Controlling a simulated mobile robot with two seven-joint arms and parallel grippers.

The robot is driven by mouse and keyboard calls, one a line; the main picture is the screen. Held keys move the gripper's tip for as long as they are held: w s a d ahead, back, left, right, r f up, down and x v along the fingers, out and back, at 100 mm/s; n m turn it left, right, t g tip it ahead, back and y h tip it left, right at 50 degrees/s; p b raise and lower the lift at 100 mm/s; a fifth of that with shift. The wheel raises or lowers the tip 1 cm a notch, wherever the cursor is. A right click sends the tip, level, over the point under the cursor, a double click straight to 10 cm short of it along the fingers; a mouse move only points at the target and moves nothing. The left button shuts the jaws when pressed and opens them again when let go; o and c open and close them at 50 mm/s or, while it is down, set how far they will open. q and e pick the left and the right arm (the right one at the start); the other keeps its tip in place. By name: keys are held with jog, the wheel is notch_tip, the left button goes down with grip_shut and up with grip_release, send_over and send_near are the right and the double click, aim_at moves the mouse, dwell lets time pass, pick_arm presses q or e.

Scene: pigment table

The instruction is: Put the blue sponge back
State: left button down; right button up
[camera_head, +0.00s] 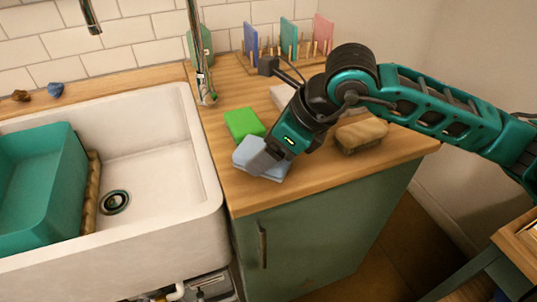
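The light blue sponge (246,156) lies on the wooden counter near its front edge, close to the sink. My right gripper (264,161) reaches down onto it from the right, and its fingers cover part of the sponge's top. I cannot tell whether the fingers are closed on the sponge or only over it. A bright green sponge (243,124) lies just behind the blue one. My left gripper is not in view.
A tan sponge-like block (361,134) and a pale block (282,97) lie on the counter (225,101). Behind them stands a peg rack (282,62) with coloured panels. At left is a white sink (150,140) holding a teal basin (38,190); a faucet (204,82) stands beside it.

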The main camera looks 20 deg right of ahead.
jog(key=shift+f, duration=1.05)
jog(key=o, duration=1)
jog(key=shift+d+r, duration=0.1)
jog(key=shift+r, duration=0.3)
jog(key=shift+p+v, duration=0.3)
jog(key=shift+v, duration=5.45)
jog(key=shift+s, duration=0.15)
